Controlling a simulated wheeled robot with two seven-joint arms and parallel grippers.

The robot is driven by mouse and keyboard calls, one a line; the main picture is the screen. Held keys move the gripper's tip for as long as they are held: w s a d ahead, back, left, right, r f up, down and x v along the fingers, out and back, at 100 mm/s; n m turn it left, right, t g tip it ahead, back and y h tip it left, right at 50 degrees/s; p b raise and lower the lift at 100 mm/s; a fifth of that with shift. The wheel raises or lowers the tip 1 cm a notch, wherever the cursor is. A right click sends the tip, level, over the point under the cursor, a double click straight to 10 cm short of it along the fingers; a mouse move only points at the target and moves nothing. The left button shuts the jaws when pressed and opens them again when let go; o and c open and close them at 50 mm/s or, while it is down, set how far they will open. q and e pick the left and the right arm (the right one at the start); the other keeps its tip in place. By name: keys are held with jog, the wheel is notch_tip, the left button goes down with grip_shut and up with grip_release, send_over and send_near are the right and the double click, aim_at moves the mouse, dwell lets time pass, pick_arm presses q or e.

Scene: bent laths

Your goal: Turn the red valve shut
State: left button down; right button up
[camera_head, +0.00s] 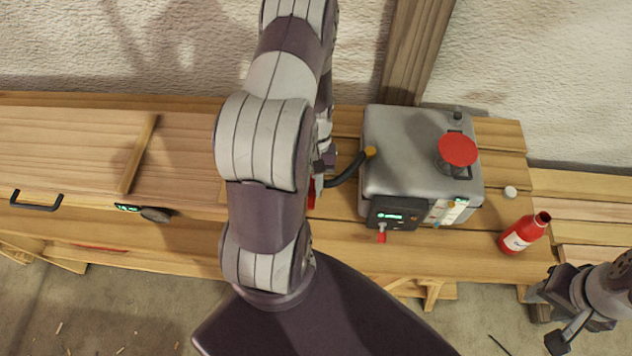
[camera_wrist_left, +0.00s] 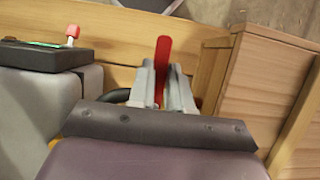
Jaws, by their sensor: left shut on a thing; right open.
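The red valve handle (camera_wrist_left: 163,58) is a flat red lever, standing up between my left gripper's fingers (camera_wrist_left: 161,88) in the left wrist view. My left gripper is shut on it. In the head view only a narrow red strip of the handle (camera_head: 311,196) shows beside my left arm, which hides most of that gripper (camera_head: 318,180). The valve's body is hidden. A dark hose (camera_head: 343,178) with a yellow end runs from there to the grey metal box (camera_head: 405,150). My right gripper (camera_head: 549,322) is open and empty at the lower right, off the bench's front edge.
The box carries a red round knob (camera_head: 457,150) on top and a small red-tipped switch (camera_head: 382,234) by its display. A red bottle (camera_head: 522,234) and a white cap (camera_head: 510,192) are to its right. A wooden case (camera_head: 70,160) fills the left.

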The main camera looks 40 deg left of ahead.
pick_arm(q)
jog(key=shift+w+a+r, duration=0.15)
jog(key=shift+w, duration=0.1)
jog(key=c, duration=1)
grip_release()
jog(key=shift+c, duration=0.2)
jog(key=shift+s, duration=0.15)
jog(key=b+v, duration=0.2)
jog(key=v, duration=0.5)
jog(key=shift+r, duration=0.4)
notch_tip(320, 180, up, 4)
jog(key=p, duration=0.3)
send_over(314, 177)
jog(key=shift+w+a+r, duration=0.2)
jog(key=shift+w+a, duration=0.3)
jog(key=shift+w, duration=0.15)
